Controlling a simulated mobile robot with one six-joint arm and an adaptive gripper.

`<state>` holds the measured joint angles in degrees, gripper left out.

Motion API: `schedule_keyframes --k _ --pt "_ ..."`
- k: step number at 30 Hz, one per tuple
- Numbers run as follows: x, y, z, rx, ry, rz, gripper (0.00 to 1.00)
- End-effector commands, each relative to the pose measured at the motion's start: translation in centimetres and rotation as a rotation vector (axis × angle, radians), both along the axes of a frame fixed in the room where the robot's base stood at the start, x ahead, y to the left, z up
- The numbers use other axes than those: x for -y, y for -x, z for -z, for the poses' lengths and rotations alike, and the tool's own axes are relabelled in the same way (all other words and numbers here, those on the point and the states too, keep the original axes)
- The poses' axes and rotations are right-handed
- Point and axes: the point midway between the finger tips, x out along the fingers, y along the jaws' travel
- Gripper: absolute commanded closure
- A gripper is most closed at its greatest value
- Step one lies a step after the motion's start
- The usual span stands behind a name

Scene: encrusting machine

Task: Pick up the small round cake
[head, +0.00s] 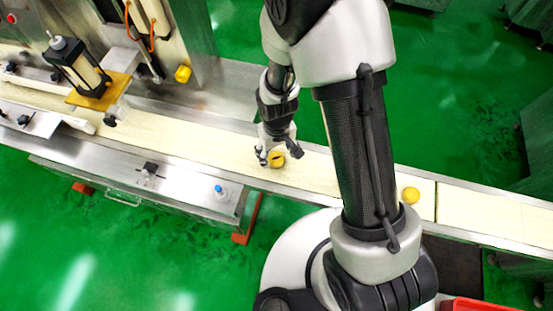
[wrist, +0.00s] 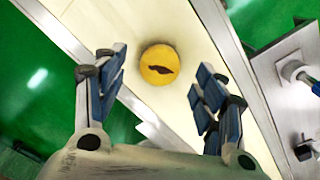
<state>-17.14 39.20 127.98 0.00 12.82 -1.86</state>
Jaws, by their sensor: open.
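A small round yellow cake (head: 277,159) with a dark slit on top lies on the cream conveyor belt below my gripper (head: 275,152) in the head view. In the wrist view the cake (wrist: 159,65) shows between and beyond the blue-padded fingers of my gripper (wrist: 155,85). The fingers are apart and do not appear to touch the cake. A second small yellow cake (head: 410,195) sits on the belt farther right, beside my arm in the head view.
The cream belt (head: 320,174) runs between metal rails (head: 195,167). At the left stands the encrusting machine (head: 180,30) with a black-framed unit (head: 76,64) over the belt. A red crate (head: 480,305) is at the lower right.

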Motion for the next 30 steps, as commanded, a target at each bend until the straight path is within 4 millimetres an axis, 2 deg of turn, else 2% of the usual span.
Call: schedule_keyframes --k 1,4,12,30 --pt "-0.1 -0.1 1.3 -0.002 0.001 0.000 0.36" --pt "0.0 0.0 2.6 -0.003 0.001 0.000 0.36" --pt "-0.1 -0.1 2.7 0.001 0.001 0.000 0.36" --pt "0.0 -0.1 2.7 0.000 0.001 0.000 0.77"
